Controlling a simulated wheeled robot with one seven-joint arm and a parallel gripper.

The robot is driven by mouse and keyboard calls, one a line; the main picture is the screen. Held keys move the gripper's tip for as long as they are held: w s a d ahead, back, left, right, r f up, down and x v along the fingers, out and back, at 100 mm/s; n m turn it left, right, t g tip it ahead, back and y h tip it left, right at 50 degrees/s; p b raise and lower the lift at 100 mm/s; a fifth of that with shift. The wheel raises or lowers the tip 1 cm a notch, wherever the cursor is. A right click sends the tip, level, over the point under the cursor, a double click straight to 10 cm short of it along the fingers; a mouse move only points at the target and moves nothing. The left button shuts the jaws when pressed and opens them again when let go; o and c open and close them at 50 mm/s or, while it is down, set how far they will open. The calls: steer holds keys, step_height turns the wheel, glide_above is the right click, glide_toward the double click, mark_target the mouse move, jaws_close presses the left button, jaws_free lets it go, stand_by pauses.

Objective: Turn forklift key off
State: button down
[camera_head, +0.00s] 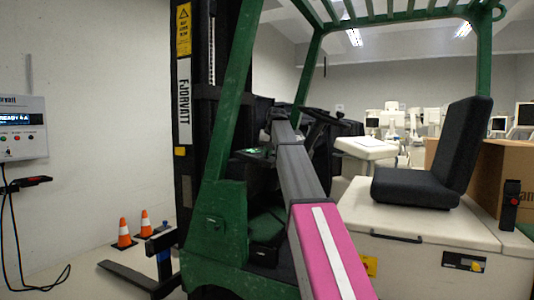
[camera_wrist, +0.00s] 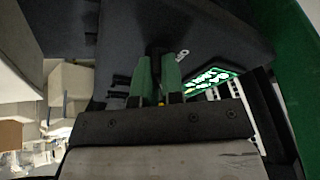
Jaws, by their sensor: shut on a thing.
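The green forklift (camera_head: 215,220) stands in front of me, and my arm reaches into its cab towards the dashboard. In the wrist view my gripper (camera_wrist: 158,62) has its two green-padded fingers close together at the dark dash panel (camera_wrist: 215,35). They are shut on a small dark piece, which appears to be the forklift key (camera_wrist: 156,47); the fingers hide most of it. A small silver tab with a hole (camera_wrist: 182,54) shows just right of the fingers. The key's turn angle cannot be told. In the head view the arm hides the key and fingertips.
A lit green-and-white panel (camera_wrist: 212,78) lies right of the fingers. The steering wheel (camera_head: 333,118), black seat (camera_head: 430,160) and green cab post (camera_head: 228,95) surround my arm. Orange cones (camera_head: 124,232) and a wall-mounted charger (camera_head: 22,128) are at left.

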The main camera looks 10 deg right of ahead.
steer(key=n+y, duration=0.1)
steer(key=n, duration=0.4)
steer(key=n+g+y, duration=0.1)
steer(key=n, duration=0.4)
steer(key=shift+n, duration=0.3)
steer(key=shift+g+y, duration=0.3)
steer(key=c, duration=1.2)
jaws_free()
steer(key=shift+c, duration=0.2)
steer(key=v, duration=1)
steer(key=shift+s+r, duration=0.15)
steer(key=shift+r, duration=0.2)
